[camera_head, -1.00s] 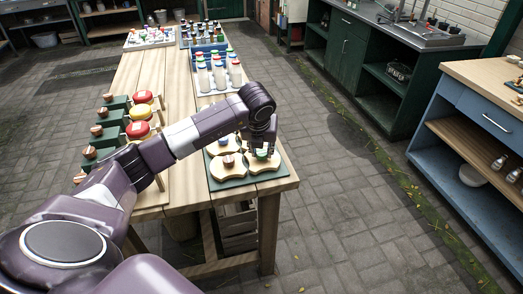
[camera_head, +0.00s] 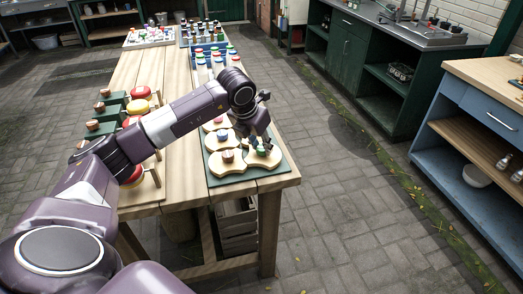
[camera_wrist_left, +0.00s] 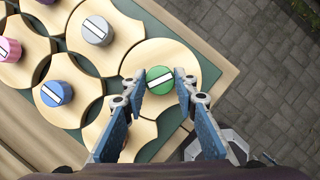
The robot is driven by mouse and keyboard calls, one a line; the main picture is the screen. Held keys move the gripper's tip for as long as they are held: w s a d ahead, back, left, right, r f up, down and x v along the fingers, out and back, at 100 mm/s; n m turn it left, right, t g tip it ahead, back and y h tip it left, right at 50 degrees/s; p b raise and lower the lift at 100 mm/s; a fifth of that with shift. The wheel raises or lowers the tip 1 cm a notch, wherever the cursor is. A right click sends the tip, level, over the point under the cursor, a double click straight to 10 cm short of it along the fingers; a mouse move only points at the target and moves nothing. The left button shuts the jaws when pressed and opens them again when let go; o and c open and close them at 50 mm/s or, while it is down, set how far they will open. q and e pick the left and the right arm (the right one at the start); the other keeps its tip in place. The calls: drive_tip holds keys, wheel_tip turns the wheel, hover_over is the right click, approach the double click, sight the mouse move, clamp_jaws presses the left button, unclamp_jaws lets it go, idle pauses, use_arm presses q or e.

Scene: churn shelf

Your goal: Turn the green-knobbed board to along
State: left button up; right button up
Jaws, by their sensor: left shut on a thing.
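The green-knobbed board (camera_wrist_left: 182,53) is a pale wooden piece with curved edges, at the right end of a dark green tray (camera_wrist_left: 218,66); it also shows in the head view (camera_head: 262,162). Its round green knob (camera_wrist_left: 160,80) bears a white stripe, which runs slantwise, up to the right, in the wrist view. My left gripper (camera_wrist_left: 160,87) has its two blue fingers on either side of this knob and is shut on it. In the head view my left gripper (camera_head: 260,145) comes down on the board from above. My right gripper is not in view.
Red and yellow round things (camera_head: 140,92) stand left on the table. Bottles (camera_head: 204,72) stand farther back. The table's right edge is close.

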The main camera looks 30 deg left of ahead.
use_arm(q)
drive_tip(key=m+h+b, duration=0.1)
drive_tip(key=m, duration=0.1)
drive_tip(key=shift+a+m, duration=0.15)
drive_tip(key=shift+m, duration=0.25)
drive_tip(key=m+h, duration=0.1)
drive_tip(key=m, duration=0.1)
drive_tip(key=shift+w+m, duration=0.1)
drive_tip(key=shift+m, duration=0.2)
drive_tip(key=m+g+h, duration=0.1)
drive_tip(key=m, duration=0.2)
drive_tip(key=shift+a+r+m, duration=0.1)
drive_tip(key=shift+m, duration=0.2)
drive_tip(key=shift+w+m+g+h, duration=0.1)
drive_tip(key=shift+m+g+h, duration=0.45)
drive_tip(key=shift+m, duration=1.15)
drive_tip(key=o, duration=1.1)
drive_tip(key=shift+o, duration=0.2)
